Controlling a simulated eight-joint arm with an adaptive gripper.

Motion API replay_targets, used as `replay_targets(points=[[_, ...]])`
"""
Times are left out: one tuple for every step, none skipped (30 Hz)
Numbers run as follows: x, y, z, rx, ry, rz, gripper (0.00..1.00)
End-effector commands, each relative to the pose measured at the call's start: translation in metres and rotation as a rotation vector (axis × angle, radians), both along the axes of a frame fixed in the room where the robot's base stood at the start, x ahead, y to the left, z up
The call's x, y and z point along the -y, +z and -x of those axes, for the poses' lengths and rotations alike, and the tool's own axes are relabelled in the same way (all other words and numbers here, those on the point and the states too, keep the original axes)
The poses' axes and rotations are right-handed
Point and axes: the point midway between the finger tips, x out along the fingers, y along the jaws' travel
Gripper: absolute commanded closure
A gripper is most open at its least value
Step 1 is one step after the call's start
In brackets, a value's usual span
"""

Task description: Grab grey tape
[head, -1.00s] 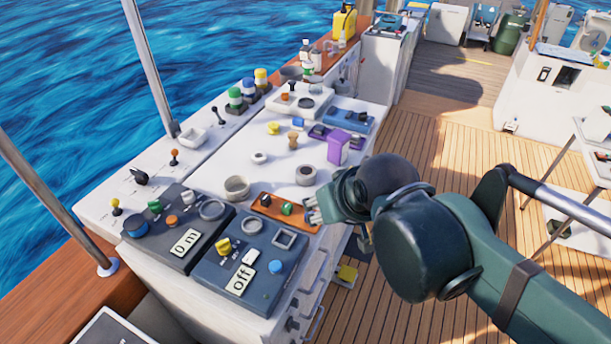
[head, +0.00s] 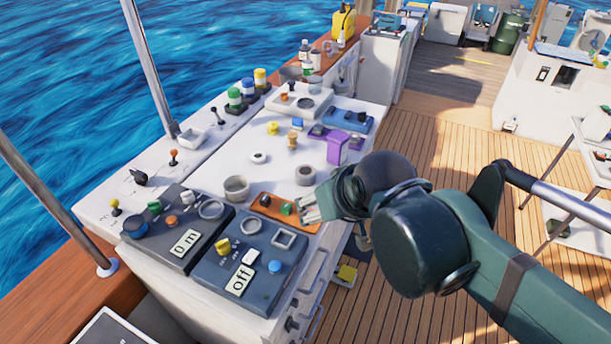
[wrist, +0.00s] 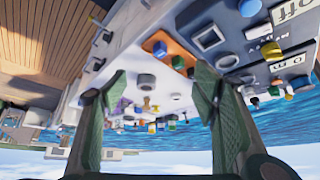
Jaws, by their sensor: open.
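A grey tape roll (head: 305,174), a short ring with a dark hole, lies on the white console top just beyond the orange panel. A round grey piece that looks like this roll (wrist: 146,82) shows between my fingers in the wrist view. My gripper (head: 308,207) is open and empty at the console's right edge, beside the orange panel (head: 284,211). In the head view it is nearer the camera than the tape and apart from it. The two fingers stand wide apart in the wrist view (wrist: 160,80).
A wider grey ring-shaped cup (head: 236,188) stands left of the tape. A purple block (head: 338,147) and a wooden knob (head: 293,140) are behind it. Dark control panels (head: 240,270) lie in front. Wooden deck (head: 460,150) is open to the right.

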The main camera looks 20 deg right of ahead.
Motion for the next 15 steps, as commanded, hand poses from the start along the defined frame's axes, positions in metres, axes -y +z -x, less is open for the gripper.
replay_targets(points=[[0.000,0.003,-0.003,-0.004,-0.007,-0.005,0.41],[0.000,0.004,-0.004,-0.007,-0.012,-0.007,0.41],[0.001,0.006,-0.007,-0.012,-0.021,-0.014,0.41],[0.001,0.007,-0.009,-0.016,-0.029,-0.018,0.41],[0.001,0.008,-0.011,-0.021,-0.036,-0.022,0.41],[0.002,0.010,-0.014,-0.029,-0.048,-0.031,0.41],[0.002,0.012,-0.017,-0.034,-0.058,-0.036,0.41],[0.002,0.014,-0.019,-0.040,-0.068,-0.042,0.41],[0.003,0.016,-0.023,-0.047,-0.083,-0.051,0.41],[0.003,0.017,-0.026,-0.054,-0.094,-0.057,0.41],[0.004,0.019,-0.029,-0.061,-0.105,-0.064,0.41],[0.004,0.021,-0.033,-0.070,-0.121,-0.073,0.41],[0.005,0.022,-0.037,-0.076,-0.133,-0.080,0.41],[0.005,0.023,-0.040,-0.083,-0.146,-0.087,0.41],[0.006,0.024,-0.044,-0.093,-0.161,-0.096,0.41]])
